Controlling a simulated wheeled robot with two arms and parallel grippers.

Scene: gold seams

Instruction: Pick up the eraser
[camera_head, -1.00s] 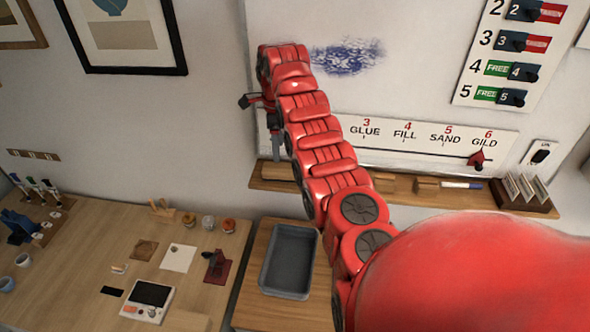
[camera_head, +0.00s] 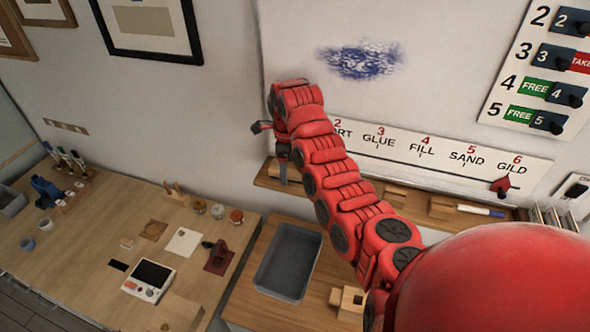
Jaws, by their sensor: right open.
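A brown ledge (camera_head: 262,180) runs under the whiteboard. A light wooden block lies at its left end (camera_head: 273,166), partly hidden behind my right gripper; it may be the eraser, but I cannot tell for sure. Other wooden blocks lie farther right on the ledge, one in the middle (camera_head: 400,195) and one beside the marker (camera_head: 440,207). My right gripper (camera_head: 272,155) hangs at the ledge's left end, dark fingers spread, one finger reaching down in front of the ledge. It appears empty. Whether it touches the block cannot be seen. My left gripper is out of view.
A blue-capped marker (camera_head: 480,211) lies on the ledge. A blue smudge (camera_head: 362,61) marks the whiteboard (camera_head: 430,60). Below are a grey tray (camera_head: 288,262) and a workbench (camera_head: 85,235) with jars, a scale (camera_head: 148,279) and tools. My red arm crosses the middle of the view.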

